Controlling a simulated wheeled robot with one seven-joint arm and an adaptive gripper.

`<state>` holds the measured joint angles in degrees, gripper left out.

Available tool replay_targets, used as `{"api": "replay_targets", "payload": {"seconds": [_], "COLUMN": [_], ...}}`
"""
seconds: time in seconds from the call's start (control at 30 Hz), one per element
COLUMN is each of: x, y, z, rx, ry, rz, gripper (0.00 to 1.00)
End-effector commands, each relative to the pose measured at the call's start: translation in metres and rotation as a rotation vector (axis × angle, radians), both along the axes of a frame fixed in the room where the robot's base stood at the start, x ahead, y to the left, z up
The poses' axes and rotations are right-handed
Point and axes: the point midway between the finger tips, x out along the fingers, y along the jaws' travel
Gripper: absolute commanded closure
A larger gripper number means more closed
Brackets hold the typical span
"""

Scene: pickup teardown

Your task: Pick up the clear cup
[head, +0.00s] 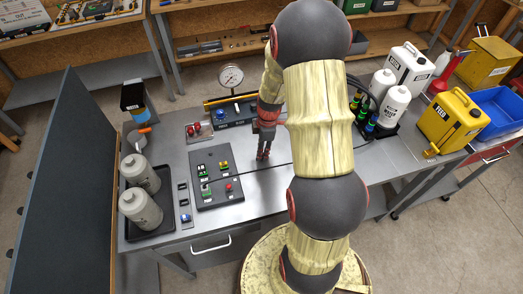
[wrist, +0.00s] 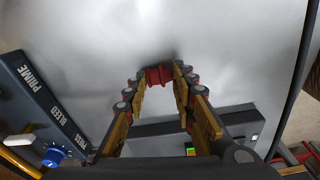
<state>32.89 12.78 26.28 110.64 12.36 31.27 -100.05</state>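I cannot make out the clear cup for certain. A small container with blue in it (head: 142,115) stands under a black box at the far left of the bench in the head view and may be the cup. A small grey round vessel (head: 136,138) is just in front of it. My gripper (head: 263,154) points down over the middle of the bench, well to the right of both. In the wrist view its red fingertips (wrist: 160,76) look brought together, with nothing visible between them. No cup shows in the wrist view.
A dark button panel (head: 216,178) lies left of my gripper, with a gauge (head: 230,77) behind it. Two grey bottles stand in a black tray (head: 152,234) at the left. White bottles and a yellow can (head: 450,120) are on the right.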

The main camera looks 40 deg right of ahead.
Motion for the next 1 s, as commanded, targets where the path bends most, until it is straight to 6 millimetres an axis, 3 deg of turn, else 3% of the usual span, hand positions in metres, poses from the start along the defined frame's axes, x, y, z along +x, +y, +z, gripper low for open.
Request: {"api": "replay_targets", "payload": {"seconds": [0.3, 0.67, 0.77, 1.0], "x": [0.0, 0.0, 0.001, -0.002], "y": [0.0, 0.0, -0.002, -0.007], "z": [0.001, 0.005, 0.017, 0.066], "rx": [0.0, 0.0, -0.003, -0.003], "ry": [0.0, 0.0, -0.004, -0.005], "rz": [0.0, 0.0, -0.001, -0.001], "gripper": [0.56, 0.56, 0.56, 0.56]}}
